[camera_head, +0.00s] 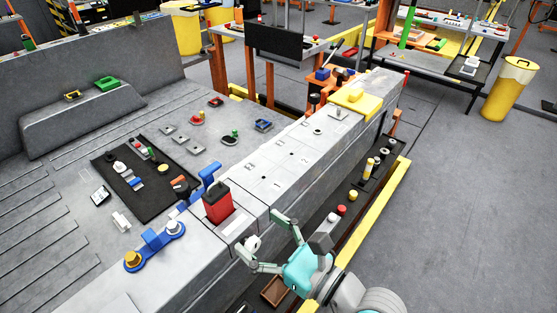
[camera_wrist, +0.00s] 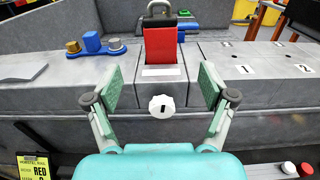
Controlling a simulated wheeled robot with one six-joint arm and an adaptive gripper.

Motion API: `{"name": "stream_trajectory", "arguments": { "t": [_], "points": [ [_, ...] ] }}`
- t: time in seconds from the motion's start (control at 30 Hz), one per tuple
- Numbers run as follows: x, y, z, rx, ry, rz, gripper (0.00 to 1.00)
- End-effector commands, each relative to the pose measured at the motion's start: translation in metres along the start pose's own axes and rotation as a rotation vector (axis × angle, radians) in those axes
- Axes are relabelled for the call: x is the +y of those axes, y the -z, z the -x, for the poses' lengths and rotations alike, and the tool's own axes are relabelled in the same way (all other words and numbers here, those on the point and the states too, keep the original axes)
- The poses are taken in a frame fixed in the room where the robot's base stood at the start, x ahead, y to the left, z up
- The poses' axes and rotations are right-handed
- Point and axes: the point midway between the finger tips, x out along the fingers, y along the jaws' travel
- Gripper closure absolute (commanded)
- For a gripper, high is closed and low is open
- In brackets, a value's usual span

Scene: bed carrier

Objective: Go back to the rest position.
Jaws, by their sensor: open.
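My gripper (camera_head: 266,238) is teal with grey-green finger pads and is open, with nothing between the fingers. In the head view it is at the near side of the long grey bench (camera_head: 285,150). In the wrist view my gripper (camera_wrist: 157,88) spreads its two pads in front of the bench face. A white knob (camera_wrist: 161,106) on that face shows between the fingers, apart from both pads. A red block with a black top (camera_head: 217,203) stands on the bench just beyond; it also shows in the wrist view (camera_wrist: 160,46).
A blue holder (camera_head: 155,240) with a gold and a grey piece lies left of the red block. A black mat (camera_head: 143,172) carries several small parts. A lower shelf with red, white and yellow buttons (camera_head: 341,210) runs along the bench. Open floor (camera_head: 470,220) lies right of the yellow rail.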

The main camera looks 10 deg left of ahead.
Motion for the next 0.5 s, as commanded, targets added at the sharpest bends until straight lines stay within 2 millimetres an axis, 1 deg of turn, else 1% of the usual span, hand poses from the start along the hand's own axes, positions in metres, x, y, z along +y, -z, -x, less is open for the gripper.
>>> {"name": "stream_trajectory", "arguments": {
  "t": [0.17, 0.27, 0.37, 0.5],
  "points": [
    [0.003, 0.002, 0.002, -0.006, -0.006, -0.022, 0.18],
    [0.012, 0.007, 0.011, -0.034, -0.027, -0.105, 0.18],
    [0.027, 0.014, 0.027, -0.087, -0.059, -0.256, 0.18],
    [0.045, 0.02, 0.057, -0.188, -0.097, -0.532, 0.18]
  ]
}}
